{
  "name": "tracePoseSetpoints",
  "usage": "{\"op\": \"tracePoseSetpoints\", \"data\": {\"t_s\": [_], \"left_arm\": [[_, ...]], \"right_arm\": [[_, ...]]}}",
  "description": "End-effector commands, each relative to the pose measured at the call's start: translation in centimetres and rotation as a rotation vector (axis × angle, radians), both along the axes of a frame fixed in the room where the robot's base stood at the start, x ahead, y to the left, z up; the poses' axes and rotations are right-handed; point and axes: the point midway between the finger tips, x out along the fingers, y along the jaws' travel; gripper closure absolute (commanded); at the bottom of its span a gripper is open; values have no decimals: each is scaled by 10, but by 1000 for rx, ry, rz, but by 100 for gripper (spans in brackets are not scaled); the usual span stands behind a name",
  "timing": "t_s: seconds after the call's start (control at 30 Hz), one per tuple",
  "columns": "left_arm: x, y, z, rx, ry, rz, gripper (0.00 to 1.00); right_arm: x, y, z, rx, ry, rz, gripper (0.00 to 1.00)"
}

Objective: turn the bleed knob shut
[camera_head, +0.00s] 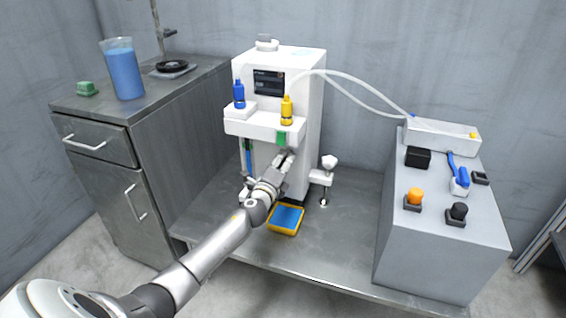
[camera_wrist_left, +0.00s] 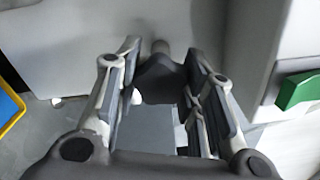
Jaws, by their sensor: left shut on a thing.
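The white machine (camera_head: 307,110) stands at the back of the low steel bench. A dark grey lobed knob (camera_wrist_left: 161,77), likely the bleed knob, sits on a short stem at the machine's pale face in the left wrist view. My left gripper (camera_head: 286,158) reaches to the machine's front below the bottle shelf. In the wrist view its two fingers (camera_wrist_left: 163,95) stand on either side of the knob and are shut on it. In the head view the gripper hides the knob. My right gripper is not in view.
A green block (camera_head: 281,139) hangs under the shelf, close beside the gripper; it also shows in the wrist view (camera_wrist_left: 299,90). Blue (camera_head: 239,96) and yellow (camera_head: 287,112) bottles stand above. A yellow-and-blue tray (camera_head: 286,220) lies below. A grey box (camera_head: 437,248) stands right.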

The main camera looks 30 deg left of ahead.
Motion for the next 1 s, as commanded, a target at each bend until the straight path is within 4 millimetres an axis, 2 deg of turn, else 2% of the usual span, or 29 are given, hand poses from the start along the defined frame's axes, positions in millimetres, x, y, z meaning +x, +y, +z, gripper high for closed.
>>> {"op": "tracePoseSetpoints", "data": {"t_s": [0.4, 1.0], "left_arm": [[0, -1, -2, 208, 53, -2, 88], [0, -1, -3, 247, 63, -3, 88]], "right_arm": [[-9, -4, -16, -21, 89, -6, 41], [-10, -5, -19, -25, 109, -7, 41]]}}
